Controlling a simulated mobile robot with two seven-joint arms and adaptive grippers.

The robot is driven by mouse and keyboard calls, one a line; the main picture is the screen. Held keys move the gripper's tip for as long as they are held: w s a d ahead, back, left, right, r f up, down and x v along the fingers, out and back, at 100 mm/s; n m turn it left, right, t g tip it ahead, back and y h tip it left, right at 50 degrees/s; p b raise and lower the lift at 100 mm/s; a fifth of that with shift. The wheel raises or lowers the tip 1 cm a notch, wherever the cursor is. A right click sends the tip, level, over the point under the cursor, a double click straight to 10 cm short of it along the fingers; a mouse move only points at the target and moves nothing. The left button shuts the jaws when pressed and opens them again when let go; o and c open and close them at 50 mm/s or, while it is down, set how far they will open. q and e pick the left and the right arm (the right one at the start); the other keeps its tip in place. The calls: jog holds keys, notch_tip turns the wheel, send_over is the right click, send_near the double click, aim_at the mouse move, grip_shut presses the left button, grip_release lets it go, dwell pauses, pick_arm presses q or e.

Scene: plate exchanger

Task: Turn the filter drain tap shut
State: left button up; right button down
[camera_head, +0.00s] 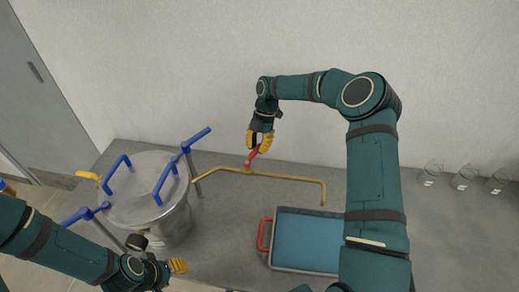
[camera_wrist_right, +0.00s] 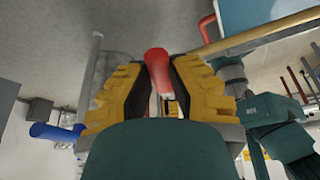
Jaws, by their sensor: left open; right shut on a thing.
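The drain tap's red lever (camera_head: 252,158) stands on a brass pipe (camera_head: 290,178) that runs from the steel filter vessel and bends down at its right end. My right gripper (camera_head: 260,140) is shut on the red lever, above the pipe. In the right wrist view the lever (camera_wrist_right: 157,62) sits between the two yellow-and-black fingers (camera_wrist_right: 160,85). My left gripper (camera_head: 177,266) is open and empty near the front, right of the vessel's base; its fingers are only partly visible.
The steel vessel (camera_head: 165,222) has a lid with blue handles (camera_head: 167,182) and blue-ended bars (camera_head: 196,140) around it. A blue tray (camera_head: 305,238) with a red handle (camera_head: 263,235) lies under the pipe's outlet side. Several glass flasks (camera_head: 463,180) stand at the right.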

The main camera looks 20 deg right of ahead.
jog(key=shift+w+a+f+n+g+h, duration=0.1)
jog(key=shift+w+a+n+g+h, duration=0.3)
jog(key=shift+n, duration=0.65)
jog(key=shift+w+a+f+n+g+h, duration=0.15)
jog(key=shift+w+a+n, duration=0.3)
jog(key=shift+n, duration=0.6)
jog(key=shift+a+r, duration=0.1)
jog(key=c, duration=0.8)
grip_release()
jog(key=shift+c, duration=0.2)
jog(key=shift+r, duration=0.15)
jog(key=v, duration=1.1)
jog(key=shift+w+r, duration=0.15)
jog(key=shift+r, duration=0.2)
